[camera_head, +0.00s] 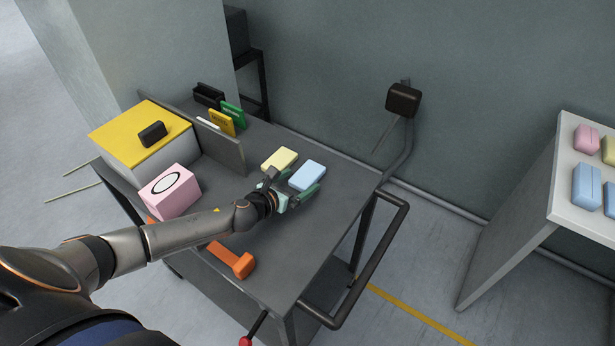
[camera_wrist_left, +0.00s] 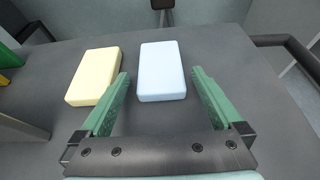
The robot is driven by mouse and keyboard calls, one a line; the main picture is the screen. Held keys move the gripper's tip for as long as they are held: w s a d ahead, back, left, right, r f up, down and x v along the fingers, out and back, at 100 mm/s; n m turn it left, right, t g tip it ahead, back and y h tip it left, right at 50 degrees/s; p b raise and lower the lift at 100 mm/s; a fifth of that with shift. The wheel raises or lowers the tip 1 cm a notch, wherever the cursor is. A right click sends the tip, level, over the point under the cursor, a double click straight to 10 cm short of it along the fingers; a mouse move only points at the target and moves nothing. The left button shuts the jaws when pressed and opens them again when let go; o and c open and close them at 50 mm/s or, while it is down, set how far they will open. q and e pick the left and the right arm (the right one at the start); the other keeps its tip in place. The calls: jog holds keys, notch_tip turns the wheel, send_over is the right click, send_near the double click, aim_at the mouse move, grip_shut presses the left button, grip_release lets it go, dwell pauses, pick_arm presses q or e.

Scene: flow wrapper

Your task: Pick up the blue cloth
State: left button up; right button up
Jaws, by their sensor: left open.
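The blue cloth (camera_head: 308,175) is a light blue rounded block lying flat on the grey cart top, right of a pale yellow block. In the left wrist view the blue cloth (camera_wrist_left: 162,72) lies ahead, its near end between the tips of the green fingers. My left gripper (camera_head: 291,187) is open and low over the cart, at the near side of the blue cloth. In the left wrist view the gripper (camera_wrist_left: 160,82) has a finger to each side, with gaps to the cloth. My right gripper is not in view.
The pale yellow block (camera_head: 280,159) lies close left of the blue cloth. A grey divider (camera_head: 222,149), pink box (camera_head: 171,191), yellow-topped box (camera_head: 130,128) and orange tool (camera_head: 232,260) are also there. A black handle (camera_head: 375,262) borders the cart's right side.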

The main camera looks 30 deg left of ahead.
pick_arm(q)
jog(key=shift+w+f, duration=0.1)
jog(key=shift+w, duration=0.15)
jog(key=shift+c, duration=0.2)
jog(key=c, duration=1.2)
